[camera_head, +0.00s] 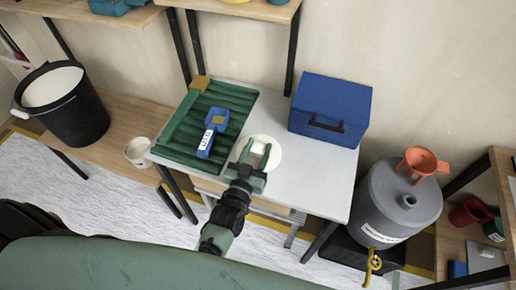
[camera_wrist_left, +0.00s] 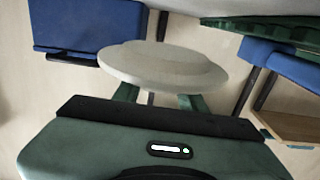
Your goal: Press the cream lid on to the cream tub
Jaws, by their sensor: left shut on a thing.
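The round cream lid (camera_head: 265,152) is held in my left gripper (camera_head: 254,154), over the white table. In the left wrist view the lid (camera_wrist_left: 163,66) is a stepped pale disc between the two green fingers (camera_wrist_left: 158,98), hiding their tips. The small cream tub (camera_head: 138,152) stands on the wooden bench left of the table, apart from the lid and gripper. It looks open at the top. I do not see my right gripper in either view.
A green ribbed tray (camera_head: 180,138) with a blue labelled tool (camera_head: 212,132) lies on the table (camera_head: 300,182). A blue box (camera_head: 330,105) stands at the back right. A black bucket (camera_head: 75,115) is left of the tub. A grey tank (camera_head: 395,205) stands right.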

